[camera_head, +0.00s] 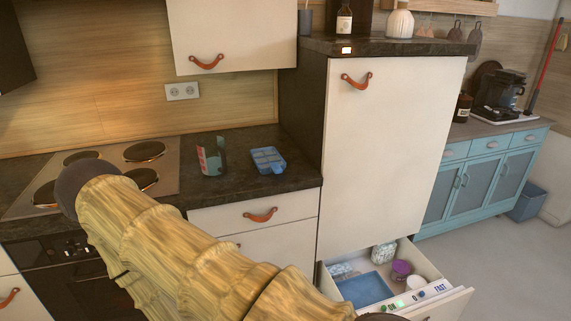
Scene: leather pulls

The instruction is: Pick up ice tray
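A blue ice tray (268,160) with small compartments lies on the dark countertop (232,187), to the right of the stove. It is fully visible and nothing touches it from above. My arm crosses the lower left of the view, in front of the counter. My gripper is not visible, so I cannot see whether it is open or shut or where it is relative to the tray.
A teal-and-red carton or cup (211,156) stands left of the tray. The stovetop (168,176) is further left. A tall white cabinet (390,150) rises to the right. An open drawer (440,303) below it holds several items and juts into the floor space.

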